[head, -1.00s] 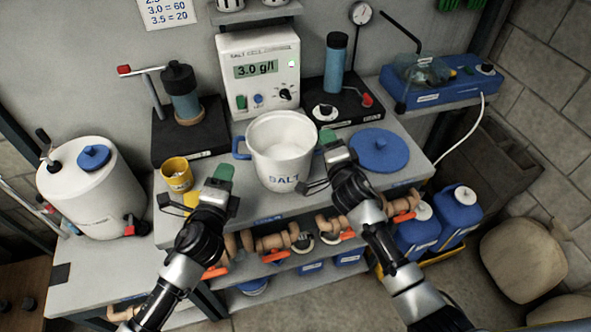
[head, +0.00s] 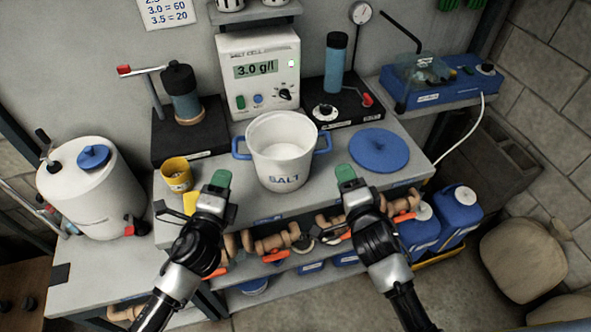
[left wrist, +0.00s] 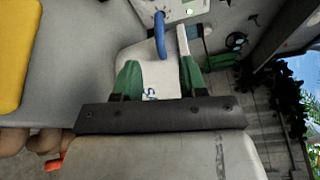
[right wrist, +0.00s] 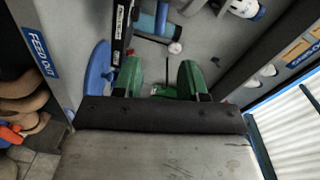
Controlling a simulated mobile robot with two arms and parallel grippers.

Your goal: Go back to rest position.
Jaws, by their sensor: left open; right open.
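My left gripper (head: 221,180) is open and empty in front of the bench, left of the white salt bucket (head: 280,152). In the left wrist view its green fingers (left wrist: 158,80) stand apart, with the bucket (left wrist: 150,68) beyond them. My right gripper (head: 346,175) is open and empty, between the bucket and the blue lid (head: 379,150). In the right wrist view its green fingers (right wrist: 162,78) are apart with nothing held. The bucket stands upright on the bench with white contents, both blue handles free.
A yellow cup (head: 177,176) stands on the bench left of the bucket. The salt cell meter (head: 259,72) reads 3.0 g/l behind it. A white tank (head: 92,190) stands at the left. Pipes with orange valves (head: 272,246) run below the bench front.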

